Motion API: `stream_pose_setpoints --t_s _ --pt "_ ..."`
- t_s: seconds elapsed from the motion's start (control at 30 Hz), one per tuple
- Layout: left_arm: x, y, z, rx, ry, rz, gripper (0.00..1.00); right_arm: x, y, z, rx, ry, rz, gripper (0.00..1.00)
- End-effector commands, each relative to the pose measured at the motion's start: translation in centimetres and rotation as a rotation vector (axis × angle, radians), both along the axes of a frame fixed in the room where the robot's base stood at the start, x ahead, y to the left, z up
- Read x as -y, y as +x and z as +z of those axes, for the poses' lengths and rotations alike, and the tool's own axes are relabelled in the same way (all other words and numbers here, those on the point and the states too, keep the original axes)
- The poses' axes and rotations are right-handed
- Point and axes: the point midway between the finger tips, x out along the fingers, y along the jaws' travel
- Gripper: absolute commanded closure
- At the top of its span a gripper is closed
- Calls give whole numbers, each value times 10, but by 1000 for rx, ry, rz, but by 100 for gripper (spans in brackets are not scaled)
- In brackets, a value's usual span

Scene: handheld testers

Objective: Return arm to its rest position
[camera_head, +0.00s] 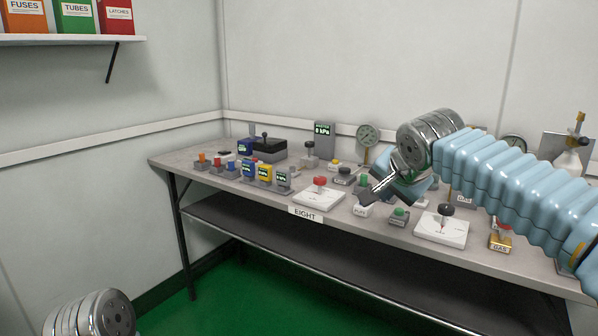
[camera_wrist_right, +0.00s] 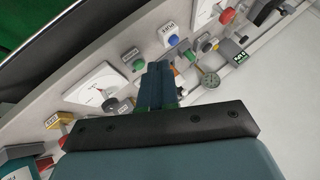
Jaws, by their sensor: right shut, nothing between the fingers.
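My right arm (camera_head: 520,185), in a pale blue ribbed sleeve, reaches in from the right of the head view over the bench. Its gripper (camera_head: 366,197) is shut and empty, with its dark tips just above the bench's front part, close to a small white block. In the right wrist view the fingers (camera_wrist_right: 158,84) are together over the bench, with nothing between them. Part of the bench is hidden behind the gripper and arm. A silver joint of my left arm (camera_head: 95,315) shows at the lower left; its gripper is out of view.
The grey bench (camera_head: 180,160) holds several coloured testers, a dial gauge (camera_head: 368,135), a white plate with a red knob (camera_head: 320,195) and one with a black knob (camera_head: 441,229). A sign (camera_head: 305,214) reads EIGHT. A shelf (camera_head: 60,40) holds coloured bins. Open floor lies in front.

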Motion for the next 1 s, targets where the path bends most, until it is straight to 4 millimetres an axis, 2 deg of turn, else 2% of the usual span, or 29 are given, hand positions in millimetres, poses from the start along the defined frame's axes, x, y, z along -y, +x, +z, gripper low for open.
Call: stream_pose_setpoints --t_s 0.03,0.37,0.57,0.67,0.77,0.87,0.9,0.97,1.0 --pt "0 0 0 0 0 0 47 0 0 0 0 0 0 100" --pt "0 0 0 0 0 0 47 -16 15 -53 -56 -35 89 100" --pt "0 0 1 0 0 0 47 -31 25 -110 -112 -57 177 100" --pt "0 0 1 0 0 0 47 -39 28 -151 -152 -67 237 100" --pt "0 0 1 -1 0 0 47 -48 27 -200 -196 -71 304 100" --pt "1 0 2 0 -1 -1 47 -56 18 -268 -256 -67 386 100" --pt "1 0 2 0 -1 -1 47 -59 10 -300 -285 -61 423 100" --pt "1 0 2 0 -1 -1 47 -63 -7 -350 -326 -47 477 100" --pt "1 0 2 0 -1 -1 47 -65 -22 -383 -352 -34 509 100"
